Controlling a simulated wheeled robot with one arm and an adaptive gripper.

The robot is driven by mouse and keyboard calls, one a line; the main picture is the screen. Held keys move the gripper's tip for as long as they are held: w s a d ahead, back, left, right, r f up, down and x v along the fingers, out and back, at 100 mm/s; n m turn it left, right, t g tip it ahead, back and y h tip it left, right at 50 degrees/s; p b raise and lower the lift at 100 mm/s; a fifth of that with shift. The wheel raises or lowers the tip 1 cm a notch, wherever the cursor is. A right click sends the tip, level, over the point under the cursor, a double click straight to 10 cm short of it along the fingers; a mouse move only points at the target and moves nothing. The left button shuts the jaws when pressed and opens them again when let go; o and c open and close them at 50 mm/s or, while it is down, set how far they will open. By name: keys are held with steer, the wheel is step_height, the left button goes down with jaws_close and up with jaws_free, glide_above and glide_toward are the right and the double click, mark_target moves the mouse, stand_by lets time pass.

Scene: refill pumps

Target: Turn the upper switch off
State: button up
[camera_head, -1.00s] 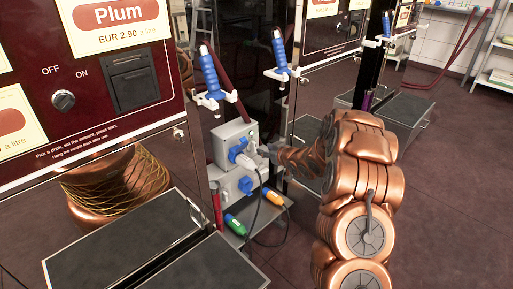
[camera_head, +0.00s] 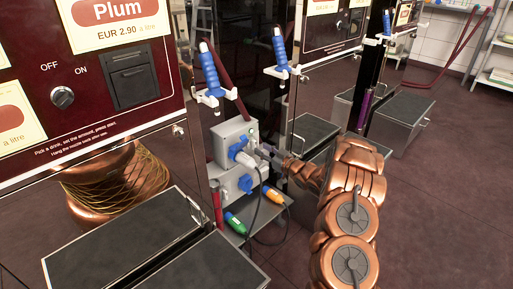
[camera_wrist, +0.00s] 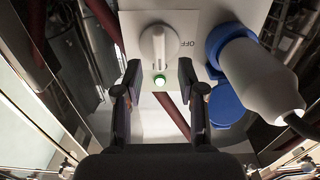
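The upper switch is a white rotary knob (camera_wrist: 158,42) on a pale box face in the wrist view, with "OFF" printed to its right and a lit green lamp (camera_wrist: 159,80) below it. The knob's long axis runs up and down in that picture, not toward "OFF". My gripper (camera_wrist: 159,68) is open, its two dark fingers apart on either side of the lamp, near the knob's lower end; I cannot tell whether they touch it. In the head view my gripper (camera_head: 268,152) is at the right side of the upper grey box (camera_head: 228,134), and the knob is hard to make out.
A white plug (camera_wrist: 262,82) sits in the blue socket right of the knob in the wrist view. Below the upper box is a lower grey box (camera_head: 230,188) with a blue socket. Green (camera_head: 235,224) and orange (camera_head: 274,197) connectors lie on the shelf, with a black cable nearby.

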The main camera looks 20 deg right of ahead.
mark_target(256, 145)
steer(key=shift+b+x, duration=0.5)
steer(key=shift+x, duration=1.75)
steer(key=shift+c, duration=0.3)
jaws_close()
